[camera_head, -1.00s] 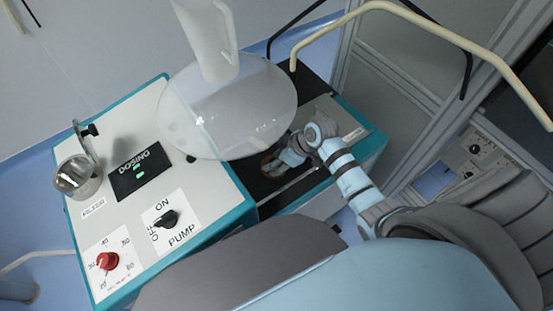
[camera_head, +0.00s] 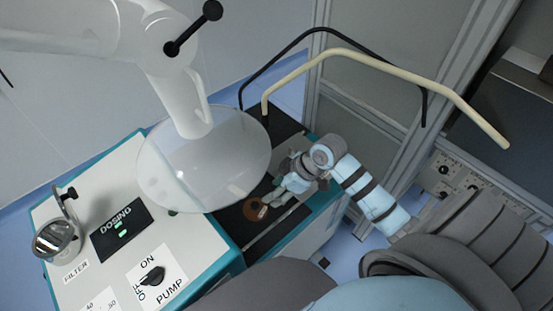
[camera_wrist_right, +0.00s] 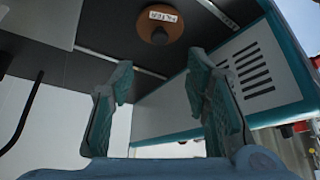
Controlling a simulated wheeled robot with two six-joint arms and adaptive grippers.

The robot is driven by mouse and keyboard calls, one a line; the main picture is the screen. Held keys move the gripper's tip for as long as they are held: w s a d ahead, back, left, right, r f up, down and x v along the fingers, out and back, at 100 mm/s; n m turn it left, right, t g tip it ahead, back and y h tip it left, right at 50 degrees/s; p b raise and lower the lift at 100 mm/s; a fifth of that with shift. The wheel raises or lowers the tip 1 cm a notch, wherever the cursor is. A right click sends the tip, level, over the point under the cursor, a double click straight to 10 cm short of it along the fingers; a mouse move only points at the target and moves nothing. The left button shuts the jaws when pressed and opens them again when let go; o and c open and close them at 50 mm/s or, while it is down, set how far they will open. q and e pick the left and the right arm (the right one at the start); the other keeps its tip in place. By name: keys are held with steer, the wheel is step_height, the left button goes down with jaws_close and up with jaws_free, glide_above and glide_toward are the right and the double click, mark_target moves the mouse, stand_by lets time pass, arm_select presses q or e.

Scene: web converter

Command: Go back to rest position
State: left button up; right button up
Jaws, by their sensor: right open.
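My right arm comes in from the lower right in the head view. My right gripper (camera_head: 272,200) is over the dark recess beside the white and teal machine (camera_head: 206,233), close to a brown round knob (camera_head: 254,210). In the right wrist view its two fingers (camera_wrist_right: 160,110) stand wide apart with nothing between them. The brown knob (camera_wrist_right: 160,27), with a small label, lies beyond the fingertips and apart from them. My left gripper does not show in the head view.
A clear round shield (camera_head: 205,165) hangs over the machine. A PUMP switch (camera_head: 152,278) and a round metal filter cup (camera_head: 57,238) are on its top. A cream bent tube (camera_head: 400,72) and a black one arch behind my right arm. A vented panel (camera_wrist_right: 252,72) stands at right.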

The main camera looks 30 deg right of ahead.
stand_by(0.4)
steer(key=s+a+f+m+h, duration=0.15)
steer(key=s+m+h, duration=0.45)
steer(key=s, duration=1.3)
step_height(320, 180, down, 20)
steer(key=d+r+m+g+y, duration=0.1)
steer(key=d+m+g, duration=0.1)
steer(key=s+d+f+g, duration=0.1)
steer(key=s+f, duration=1.3)
steer(key=s, duration=0.1)
steer(key=shift+f+b, duration=0.3)
steer(key=shift+b, duration=0.05)
